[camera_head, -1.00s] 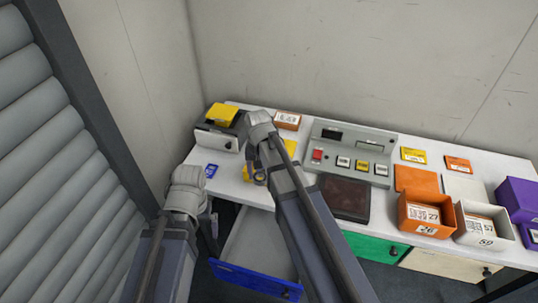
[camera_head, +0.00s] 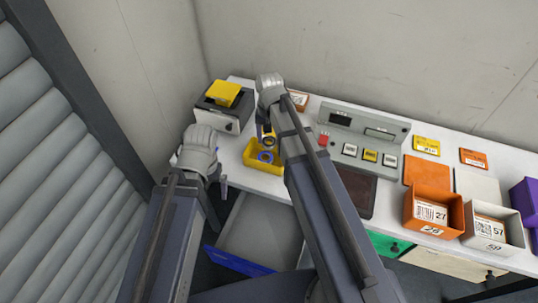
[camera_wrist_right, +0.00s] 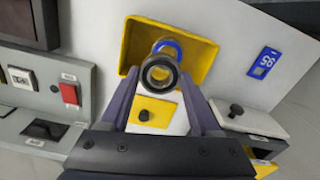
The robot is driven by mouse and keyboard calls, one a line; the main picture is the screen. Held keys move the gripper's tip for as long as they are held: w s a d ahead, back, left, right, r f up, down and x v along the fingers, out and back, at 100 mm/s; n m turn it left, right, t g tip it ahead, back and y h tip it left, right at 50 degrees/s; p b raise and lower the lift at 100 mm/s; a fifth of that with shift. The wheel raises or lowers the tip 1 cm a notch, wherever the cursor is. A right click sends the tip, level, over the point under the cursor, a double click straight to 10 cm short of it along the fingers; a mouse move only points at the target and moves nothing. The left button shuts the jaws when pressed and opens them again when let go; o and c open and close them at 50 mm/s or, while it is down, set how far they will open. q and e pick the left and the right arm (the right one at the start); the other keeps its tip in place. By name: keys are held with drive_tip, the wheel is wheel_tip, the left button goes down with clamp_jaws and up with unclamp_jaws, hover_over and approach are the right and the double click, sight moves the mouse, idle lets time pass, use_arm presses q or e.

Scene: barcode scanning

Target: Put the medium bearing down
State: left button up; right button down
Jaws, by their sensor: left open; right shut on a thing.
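My right gripper (camera_wrist_right: 162,98) is shut on a dark ring-shaped bearing (camera_wrist_right: 159,73), held at the fingertips. In the head view the bearing (camera_head: 268,139) shows just above a yellow bin (camera_head: 251,161). In the right wrist view the yellow bin (camera_wrist_right: 195,62) lies behind the held bearing. A blue ring (camera_wrist_right: 172,44) shows at the bin, partly covered by the bearing; it also shows in the head view (camera_head: 265,157). My left gripper (camera_head: 222,186) is open and low at the table's left edge, mostly hidden by its own wrist.
A black-and-white device with a yellow top (camera_head: 223,94) stands at the back left. A grey button panel (camera_head: 390,128) is right of my right arm. Orange (camera_head: 420,222) and white (camera_head: 483,237) bins stand further right. An open drawer (camera_head: 262,227) is below the table.

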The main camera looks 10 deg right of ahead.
sight(269, 157)
drive_tip(key=shift+f+b, duration=2.6)
drive_tip(key=shift+f, duration=0.6)
drive_tip(key=shift+f+b, duration=0.6)
drive_tip(key=shift+c, duration=0.6)
unclamp_jaws()
wheel_tip(269, 157, up, 13)
drive_tip(key=p, duration=1.3)
drive_tip(key=shift+r, duration=0.15)
